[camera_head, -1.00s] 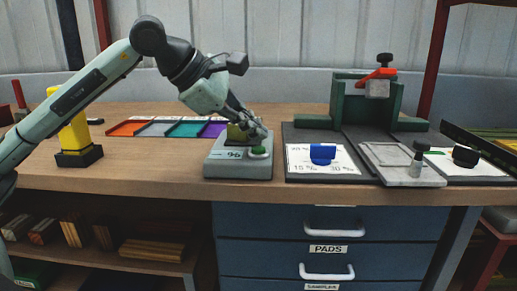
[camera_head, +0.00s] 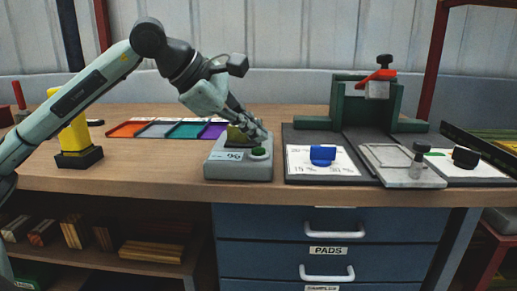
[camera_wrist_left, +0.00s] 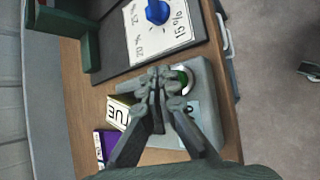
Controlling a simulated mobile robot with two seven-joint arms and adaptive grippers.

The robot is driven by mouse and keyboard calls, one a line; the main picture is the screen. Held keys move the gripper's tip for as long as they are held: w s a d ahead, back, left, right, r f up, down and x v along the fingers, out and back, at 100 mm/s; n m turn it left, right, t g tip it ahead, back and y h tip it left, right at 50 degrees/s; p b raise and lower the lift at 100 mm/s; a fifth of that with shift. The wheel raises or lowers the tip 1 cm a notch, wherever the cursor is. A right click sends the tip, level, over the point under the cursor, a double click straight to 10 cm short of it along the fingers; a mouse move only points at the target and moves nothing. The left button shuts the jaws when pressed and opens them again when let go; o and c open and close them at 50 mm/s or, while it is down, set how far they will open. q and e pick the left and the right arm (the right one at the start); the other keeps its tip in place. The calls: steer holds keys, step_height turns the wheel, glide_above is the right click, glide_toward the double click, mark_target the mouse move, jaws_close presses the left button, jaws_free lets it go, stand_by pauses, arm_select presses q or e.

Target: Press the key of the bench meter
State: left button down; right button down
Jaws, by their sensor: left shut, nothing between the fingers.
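The bench meter (camera_head: 238,172) is a grey box on the wooden bench, left of the dark mats. Its display (camera_head: 231,155) shows a "%" sign. Its green round key (camera_head: 258,152) sits on the top at the right; in the left wrist view the key (camera_wrist_left: 184,78) shows partly beside the fingers, with a pale ring around it. My left gripper (camera_head: 262,134) is shut and empty, its fingertips just above the meter near the key. In the left wrist view the closed fingertips (camera_wrist_left: 160,80) overlap the key's edge; I cannot tell whether they touch it. My right gripper is not in view.
Colored trays (camera_head: 168,129) lie behind the meter. A yellow block on a black base (camera_head: 77,138) stands at left. A white card with a blue knob (camera_head: 323,159), a green fixture (camera_head: 345,100) and a glass plate (camera_head: 400,165) stand at right. Blue drawers (camera_head: 330,250) are below.

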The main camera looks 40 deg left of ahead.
mark_target(255, 150)
arm_select(q)
steer(key=shift+f, duration=0.1)
steer(key=shift+f+b, duration=0.35)
steer(key=shift+b, duration=0.05)
steer(key=shift+f+b, duration=0.5)
stand_by(0.7)
steer(key=shift+r, duration=0.15)
steer(key=shift+r+p, duration=0.75)
steer(key=shift+p, duration=0.15)
step_height(255, 150, up, 5)
steer(key=p, duration=0.5)
steer(key=shift+r, duration=0.1)
